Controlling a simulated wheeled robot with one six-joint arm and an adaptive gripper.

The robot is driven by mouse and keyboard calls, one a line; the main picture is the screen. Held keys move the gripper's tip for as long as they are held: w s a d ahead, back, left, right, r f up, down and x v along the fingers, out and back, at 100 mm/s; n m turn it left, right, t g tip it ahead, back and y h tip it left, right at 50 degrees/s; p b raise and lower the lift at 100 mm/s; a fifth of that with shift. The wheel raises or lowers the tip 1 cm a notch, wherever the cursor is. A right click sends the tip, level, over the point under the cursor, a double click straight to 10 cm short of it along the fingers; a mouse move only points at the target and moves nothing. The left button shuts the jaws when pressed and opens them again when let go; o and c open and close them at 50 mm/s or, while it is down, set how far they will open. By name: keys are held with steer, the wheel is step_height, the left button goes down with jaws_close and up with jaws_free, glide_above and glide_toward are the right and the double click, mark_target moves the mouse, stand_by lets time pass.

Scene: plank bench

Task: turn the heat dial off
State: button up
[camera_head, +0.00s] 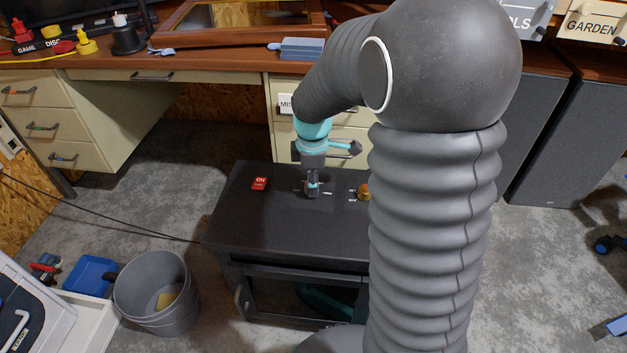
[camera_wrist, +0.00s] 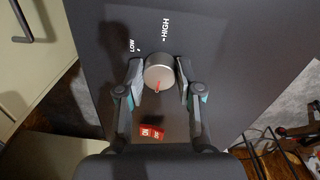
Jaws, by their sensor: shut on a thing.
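The silver heat dial (camera_wrist: 159,68) sits on the black cabinet top, with LOW and HIGH printed beyond it in the wrist view. Its red pointer mark faces the bottom of that view, towards the red switch and away from both labels. My gripper (camera_wrist: 160,80) has one finger on each side of the dial and is shut on it. In the head view my gripper (camera_head: 313,188) points down onto the cabinet top and mostly hides the dial. The red ON switch (camera_head: 260,183) is to its left; it also shows in the wrist view (camera_wrist: 152,132).
A brass knob (camera_head: 363,191) stands right of my gripper, partly behind my arm. The black cabinet (camera_head: 250,227) has clear top space at the front left. A grey bucket (camera_head: 156,290) stands on the floor at left. The wooden bench (camera_head: 230,62) is behind.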

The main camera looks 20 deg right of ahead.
steer(key=shift+s+f+n, duration=0.15)
steer(key=shift+n, duration=0.25)
steer(key=o, duration=1.2)
steer(key=shift+c, duration=0.2)
steer(key=shift+r, duration=0.35)
step_height(320, 180, up, 12)
steer(key=shift+s+f, duration=0.15)
steer(key=shift+f, duration=0.1)
